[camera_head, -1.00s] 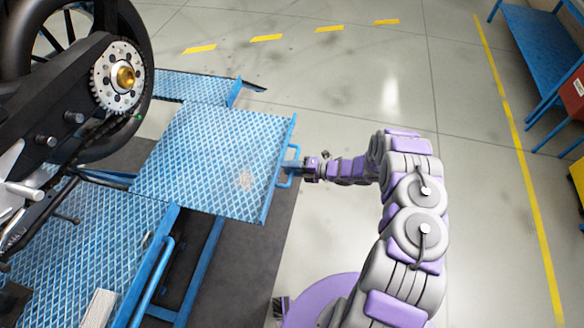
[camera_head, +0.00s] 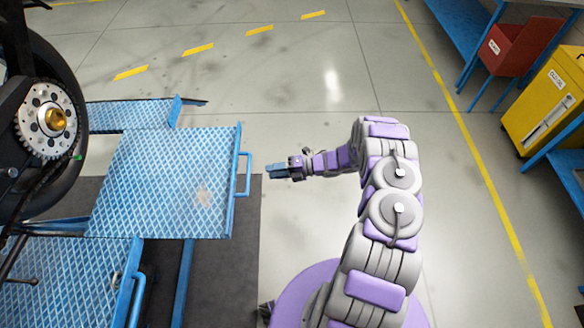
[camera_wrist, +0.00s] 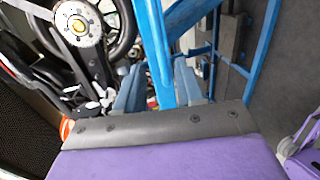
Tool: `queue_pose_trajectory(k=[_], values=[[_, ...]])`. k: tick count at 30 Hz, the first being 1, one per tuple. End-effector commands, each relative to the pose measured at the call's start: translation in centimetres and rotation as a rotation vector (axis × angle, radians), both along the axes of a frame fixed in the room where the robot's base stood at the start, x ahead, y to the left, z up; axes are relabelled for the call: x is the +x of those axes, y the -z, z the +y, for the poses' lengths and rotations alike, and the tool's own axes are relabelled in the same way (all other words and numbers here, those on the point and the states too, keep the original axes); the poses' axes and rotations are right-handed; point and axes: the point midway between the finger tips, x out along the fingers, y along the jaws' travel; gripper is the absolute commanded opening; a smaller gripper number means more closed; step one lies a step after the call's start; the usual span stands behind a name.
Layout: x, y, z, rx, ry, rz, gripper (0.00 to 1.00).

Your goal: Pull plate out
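The blue diamond-tread plate (camera_head: 170,185) lies flat between two other blue tread sections of the lift, its right edge sticking out. A blue U-shaped handle (camera_head: 247,175) is fixed to that right edge. My gripper (camera_head: 274,171) is just right of the handle, level with it in the head view, with a visible gap. In the wrist view my gripper (camera_wrist: 160,88) has its two blue-grey fingers spread apart with nothing held. A blue bar (camera_wrist: 156,45) shows beyond and between the fingers; I cannot tell if it is the handle or the plate's edge.
A motorcycle wheel with a sprocket (camera_head: 46,120) stands at the left over the lift. Lower tread platform (camera_head: 60,280) is at front left. Clear grey floor lies right of my arm. A yellow cabinet (camera_head: 550,95) and red bin (camera_head: 515,45) stand at far right.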

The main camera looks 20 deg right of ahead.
Motion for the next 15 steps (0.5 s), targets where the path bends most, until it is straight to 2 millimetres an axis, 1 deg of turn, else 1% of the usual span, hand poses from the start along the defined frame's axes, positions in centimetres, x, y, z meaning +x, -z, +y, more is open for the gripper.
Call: queue_pose_trajectory(k=[1,6,9,15], values=[[-0.4,-0.3,-1.2,-0.001,0.004,0.000,0.38],[-1.4,-0.8,-3.9,-0.001,0.002,0.002,0.38],[-1.9,-1.0,-5.0,-0.002,0.001,0.004,0.38],[-2.3,-1.2,-5.9,-0.004,-0.001,0.005,0.38]])
